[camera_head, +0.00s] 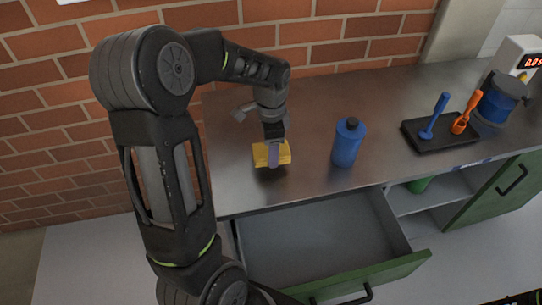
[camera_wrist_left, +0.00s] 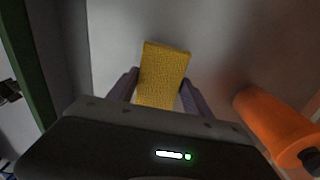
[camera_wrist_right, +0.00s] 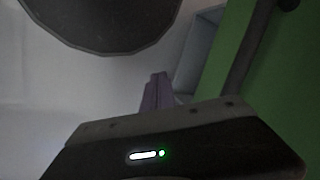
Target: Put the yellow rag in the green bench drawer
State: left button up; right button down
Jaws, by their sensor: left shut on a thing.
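The yellow rag (camera_head: 262,154) is a folded block between the fingers of my left gripper (camera_head: 274,155), over the metal counter (camera_head: 310,120) near its front edge. In the left wrist view the rag (camera_wrist_left: 162,72) stands out past both fingers of my left gripper (camera_wrist_left: 157,92), which are shut on it. I cannot tell if the rag touches the counter. The green-fronted drawer (camera_head: 350,283) is pulled out below and looks empty, though my arm hides its left part. My right gripper (camera_wrist_right: 155,92) has its fingertips together, with a green panel (camera_wrist_right: 262,95) to the right in its view.
A blue bottle (camera_head: 347,145) stands right of the rag. A black tray (camera_head: 440,132) with blue and orange tools sits farther right. A green cabinet door (camera_head: 490,195) stands open.

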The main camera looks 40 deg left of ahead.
pick_arm(q)
notch_tip(320, 180, up, 6)
jog(key=shift+r, duration=0.15)
jog(key=shift+s, duration=0.1)
dwell(0.6)
